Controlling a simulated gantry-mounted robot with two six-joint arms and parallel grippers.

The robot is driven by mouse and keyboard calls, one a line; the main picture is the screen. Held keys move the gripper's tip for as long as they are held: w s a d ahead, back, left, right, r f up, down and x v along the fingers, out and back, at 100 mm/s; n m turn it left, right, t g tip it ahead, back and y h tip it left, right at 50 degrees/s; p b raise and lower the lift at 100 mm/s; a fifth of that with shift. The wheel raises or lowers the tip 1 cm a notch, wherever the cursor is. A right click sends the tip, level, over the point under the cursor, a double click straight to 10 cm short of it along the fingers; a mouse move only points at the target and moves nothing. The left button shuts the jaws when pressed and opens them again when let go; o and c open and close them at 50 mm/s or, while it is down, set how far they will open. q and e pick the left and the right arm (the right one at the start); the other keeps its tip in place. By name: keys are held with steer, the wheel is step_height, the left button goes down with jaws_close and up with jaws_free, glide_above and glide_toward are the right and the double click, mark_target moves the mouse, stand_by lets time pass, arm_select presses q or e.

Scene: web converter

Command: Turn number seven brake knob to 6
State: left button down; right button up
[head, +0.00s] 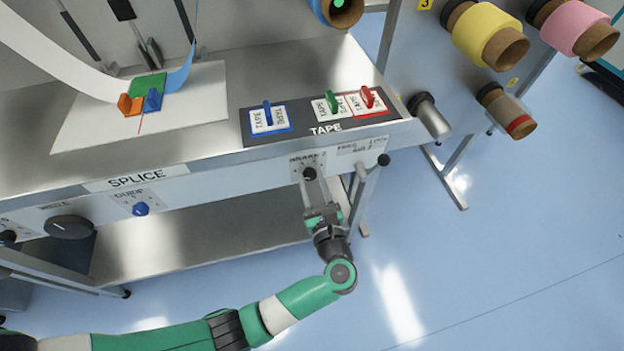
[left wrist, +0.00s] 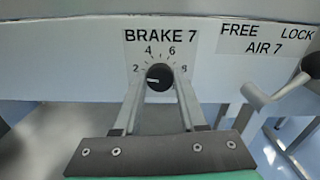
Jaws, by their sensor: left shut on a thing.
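The brake 7 knob (left wrist: 159,77) is a small round black dial on the front panel, under a white "BRAKE 7" label (left wrist: 160,36) with marks 2, 4, 6 and 8. Its white pointer line points left, around or just below the 2 mark. In the head view the knob (head: 310,173) sits at the right end of the panel. My left gripper (left wrist: 159,72) is shut on the knob, one finger on each side; it also shows from above in the head view (head: 311,181). My right gripper is in neither view.
An "AIR 7" free/lock lever (left wrist: 285,92) stands close on the right of the knob. The splice table edge overhangs above, with tape holders (head: 320,116) on top. A blue guide knob (head: 140,209) is farther left. Open floor lies in front and to the right.

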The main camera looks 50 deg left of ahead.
arm_select(q)
steer(key=shift+m, duration=0.5)
steer(key=m+p, duration=0.2)
steer(key=m, duration=0.1)
steer(key=shift+r+m+p, duration=0.1)
steer(key=shift+m+p, duration=0.2)
steer(key=shift+m, duration=0.1)
steer(key=m+p, duration=0.3)
steer(key=m, duration=0.3)
steer(key=m+p, duration=0.2)
steer(key=m, duration=0.3)
steer(key=shift+m, duration=0.4)
steer(key=m, duration=0.2)
steer(key=m+p, duration=0.1)
steer(key=m, duration=0.1)
steer(key=shift+f+m, duration=0.2)
steer(key=shift+m, duration=0.2)
steer(key=shift+c, duration=2.3)
jaws_free()
steer(key=shift+d, duration=0.1)
